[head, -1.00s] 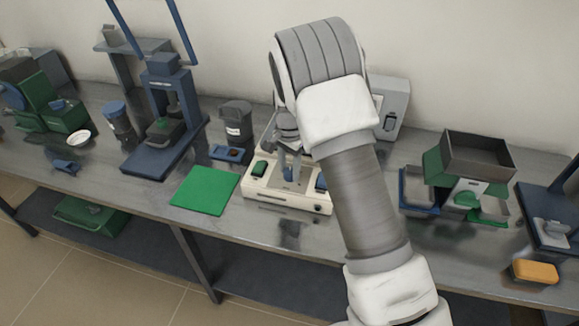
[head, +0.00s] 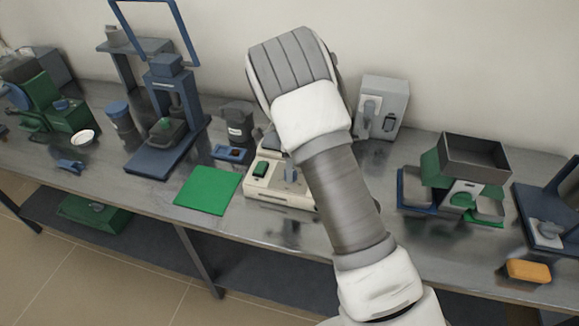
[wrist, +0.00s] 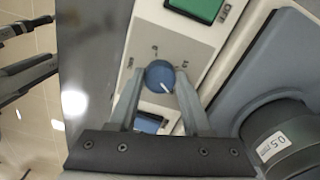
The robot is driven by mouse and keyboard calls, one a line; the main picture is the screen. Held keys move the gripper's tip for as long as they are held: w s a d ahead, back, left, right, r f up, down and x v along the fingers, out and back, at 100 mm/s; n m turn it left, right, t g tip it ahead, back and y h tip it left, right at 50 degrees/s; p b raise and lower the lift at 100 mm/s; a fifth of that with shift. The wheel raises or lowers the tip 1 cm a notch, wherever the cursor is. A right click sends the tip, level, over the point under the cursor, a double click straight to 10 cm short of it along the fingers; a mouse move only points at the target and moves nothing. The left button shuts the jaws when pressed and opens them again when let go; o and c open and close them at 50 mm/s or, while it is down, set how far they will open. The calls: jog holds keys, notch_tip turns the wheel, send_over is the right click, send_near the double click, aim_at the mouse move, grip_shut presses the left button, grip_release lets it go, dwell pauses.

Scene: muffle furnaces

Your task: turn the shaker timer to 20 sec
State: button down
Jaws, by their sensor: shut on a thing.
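The cream shaker timer unit (head: 262,194) sits on the bench in the head view, partly hidden behind my arm. In the wrist view its light panel (wrist: 150,40) shows a round blue knob (wrist: 160,75) with a white pointer line toward the lower right. Small marks sit around the knob, too small to read. A green switch (wrist: 195,8) is above the knob and a blue one (wrist: 148,122) below it. My gripper (wrist: 160,80) is shut on the blue knob, one finger on each side. In the head view my arm hides the gripper.
A green mat (head: 208,190) lies left of the shaker. A dark jar (head: 237,124) and a blue press (head: 168,115) stand behind and left. A grey box (head: 384,105) stands behind right. A dark tray on a green stand (head: 474,160) is farther right.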

jog(key=shift+w+m, duration=0.1)
jog(key=shift+m, duration=0.4)
jog(key=shift+c, duration=1.7)
grip_release()
jog(key=shift+r, duration=0.1)
notch_tip(320, 180, up, 17)
jog(key=shift+r+p, duration=0.2)
jog(key=shift+p, duration=0.15)
